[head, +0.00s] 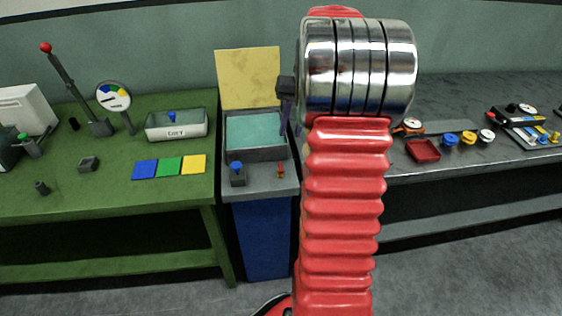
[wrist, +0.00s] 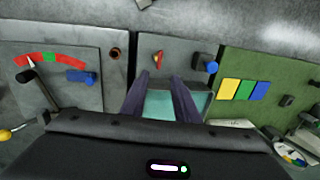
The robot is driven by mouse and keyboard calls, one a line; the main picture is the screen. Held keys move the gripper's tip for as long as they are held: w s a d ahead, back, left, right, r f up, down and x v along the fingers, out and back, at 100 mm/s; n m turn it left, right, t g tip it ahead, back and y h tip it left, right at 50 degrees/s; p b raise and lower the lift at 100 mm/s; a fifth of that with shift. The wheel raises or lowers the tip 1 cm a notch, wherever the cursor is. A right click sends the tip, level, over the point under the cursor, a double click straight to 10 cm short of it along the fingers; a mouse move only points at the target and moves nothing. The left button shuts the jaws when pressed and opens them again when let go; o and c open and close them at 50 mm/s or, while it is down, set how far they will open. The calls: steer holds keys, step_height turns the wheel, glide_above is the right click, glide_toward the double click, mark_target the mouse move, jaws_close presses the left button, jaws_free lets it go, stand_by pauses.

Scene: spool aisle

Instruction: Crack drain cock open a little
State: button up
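A small red-handled fitting (head: 281,170), which looks like the drain cock, sits on the front ledge of the grey sink unit, right of a blue-knobbed lever (head: 237,173). In the wrist view its red and yellow parts (wrist: 158,57) show just beyond the fingertips, and the blue-knobbed lever (wrist: 208,66) is to their right. My gripper (wrist: 158,77) is open and empty, with two dark purple fingers apart and the teal basin behind them. In the head view my gripper (head: 284,118) hangs over the basin's right side, partly hidden by my arm. The fitting's exact handle angle is too small to tell.
The basin (head: 240,153) has a raised yellow back panel (head: 248,78). A green bench (head: 110,195) at left holds a tall red-knobbed lever, a dial, a tray and coloured squares. A dark bench (head: 430,172) at right holds a red tray and several knobs.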

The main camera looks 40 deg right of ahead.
mark_target(280, 167)
steer(key=f, duration=0.4)
steer(key=w+a+f, duration=0.1)
steer(key=f, duration=0.4)
steer(key=a+f, duration=0.1)
steer(key=f, duration=0.3)
steer(key=shift+w+a+f, duration=0.1)
steer(key=shift+w+f, duration=0.1)
steer(key=shift+w, duration=0.05)
steer(key=shift+c, duration=0.3)
jaws_close()
